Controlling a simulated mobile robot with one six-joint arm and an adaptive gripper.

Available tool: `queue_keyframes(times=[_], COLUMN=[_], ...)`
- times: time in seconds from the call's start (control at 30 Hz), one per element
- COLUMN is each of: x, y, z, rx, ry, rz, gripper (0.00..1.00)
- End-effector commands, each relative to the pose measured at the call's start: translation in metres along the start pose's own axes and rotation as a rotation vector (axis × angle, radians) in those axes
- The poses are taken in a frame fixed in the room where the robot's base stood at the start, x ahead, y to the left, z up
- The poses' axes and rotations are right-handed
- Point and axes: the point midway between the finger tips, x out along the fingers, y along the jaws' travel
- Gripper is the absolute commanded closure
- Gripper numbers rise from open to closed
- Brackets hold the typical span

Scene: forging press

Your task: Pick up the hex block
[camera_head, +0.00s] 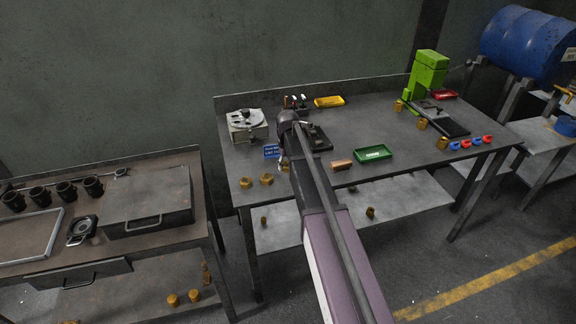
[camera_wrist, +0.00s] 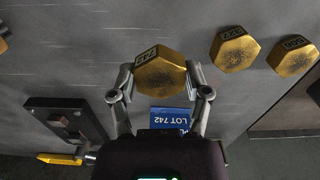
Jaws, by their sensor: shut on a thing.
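In the wrist view a brass-coloured hex block (camera_wrist: 161,77) marked 742 sits between the two fingers of my gripper (camera_wrist: 160,80), with a finger against each side. My gripper is shut on it. I cannot tell how far it is from the grey table (camera_head: 225,160). A blue LOT 742 card (camera_wrist: 171,118) shows between the fingers, beyond the gripper body. In the head view the card (camera_head: 272,151) lies left of my arm, which hides most of the gripper.
Two more hex blocks, one (camera_wrist: 235,50) and another (camera_wrist: 293,56), stand near the table edge to the right in the wrist view. A dark fixture (camera_wrist: 66,125) is at left. A green tray (camera_head: 374,153) and a tan block (camera_head: 341,165) lie right of my arm.

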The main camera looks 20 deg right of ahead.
Motion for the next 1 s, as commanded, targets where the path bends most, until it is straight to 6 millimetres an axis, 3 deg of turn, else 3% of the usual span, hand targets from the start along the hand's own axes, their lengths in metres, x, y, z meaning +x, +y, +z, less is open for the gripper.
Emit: queue_keyframes(times=[0.03, 0.1, 0.5, 0.73, 1.0], x=[-0.002, -0.003, -0.011, -0.013, -0.014], y=[-0.004, -0.007, -0.023, -0.028, -0.03], z=[0.018, 0.034, 0.12, 0.147, 0.157], rx=[0.0, 0.0, 0.0, -0.001, -0.001], ry=[-0.001, -0.001, -0.001, -0.001, -0.001], rz=[0.0, 0.0, 0.0, 0.0, 0.0], gripper=[0.99, 0.99, 0.99, 0.99, 0.99])
